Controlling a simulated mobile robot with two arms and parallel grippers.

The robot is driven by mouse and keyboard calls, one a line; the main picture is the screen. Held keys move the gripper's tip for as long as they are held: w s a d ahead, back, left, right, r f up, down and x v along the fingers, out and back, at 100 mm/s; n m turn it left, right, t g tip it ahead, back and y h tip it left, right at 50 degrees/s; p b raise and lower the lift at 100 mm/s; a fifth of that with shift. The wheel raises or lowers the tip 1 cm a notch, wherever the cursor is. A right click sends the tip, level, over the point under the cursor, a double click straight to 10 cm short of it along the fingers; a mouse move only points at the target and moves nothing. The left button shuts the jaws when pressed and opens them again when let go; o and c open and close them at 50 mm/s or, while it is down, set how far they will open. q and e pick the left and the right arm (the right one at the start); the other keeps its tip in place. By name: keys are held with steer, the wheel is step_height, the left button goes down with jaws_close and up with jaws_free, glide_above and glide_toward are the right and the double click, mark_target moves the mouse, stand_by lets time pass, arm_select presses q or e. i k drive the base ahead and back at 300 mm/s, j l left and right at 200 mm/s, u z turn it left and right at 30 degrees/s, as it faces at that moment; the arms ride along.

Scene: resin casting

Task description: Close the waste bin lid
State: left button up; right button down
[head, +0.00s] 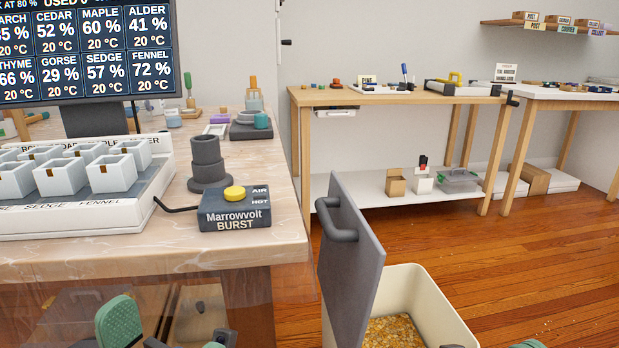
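The cream waste bin (437,300) stands on the wooden floor at the lower right, with amber granules (395,331) inside. Its grey lid (358,270) stands up, tilted, at the bin's left side, so the bin is open. A dark handle (338,226) is on the lid's left face. My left gripper (166,336) is at the bottom left, its green-padded fingers apart, with nothing seen between them. It is well left of the lid and partly cut off. Only the tips of my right gripper (490,345) show at the bottom edge, near the bin; its opening is unclear.
A marble-topped table (255,180) fills the left, close to the lid, carrying a Marrowvolt box (235,210), white cups and a screen (85,50). A wooden bench (390,97) with a lower shelf stands behind. The floor right of the bin is clear.

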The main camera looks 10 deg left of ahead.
mark_target(351, 258)
steer(key=k+u, duration=0.2)
steer(key=u, duration=0.3)
steer(key=k+u, duration=0.25)
steer(key=u, duration=0.2)
